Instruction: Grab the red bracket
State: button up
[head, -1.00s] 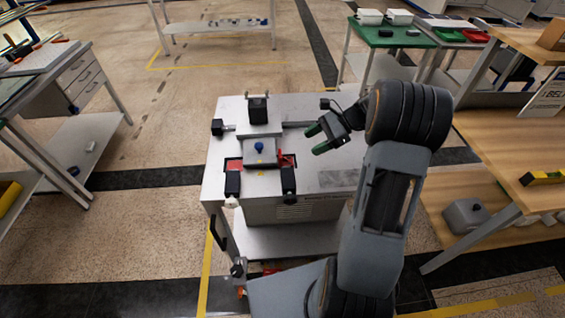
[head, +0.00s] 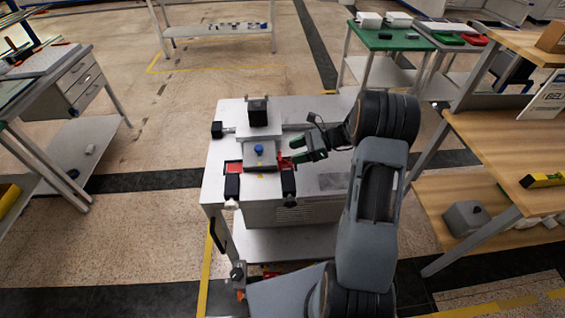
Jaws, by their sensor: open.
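A red bracket (head: 287,164) shows at the right side of the grey fixture block (head: 259,155) on the white cart. A similar red piece (head: 234,166) shows at the block's left side. The fingers partly cover the area near the bracket. I cannot tell whether they touch it.
Black clamps (head: 289,183) stand at the fixture's front, with another black block (head: 258,112) behind. A wooden bench (head: 500,150) stands at the right and a drawer bench (head: 75,85) at the left.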

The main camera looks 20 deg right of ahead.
aim_at(286, 161)
jog(key=shift+x, duration=2.45)
jog(key=shift+f, duration=0.15)
jog(key=shift+c, duration=0.4)
jog(key=c, duration=0.7)
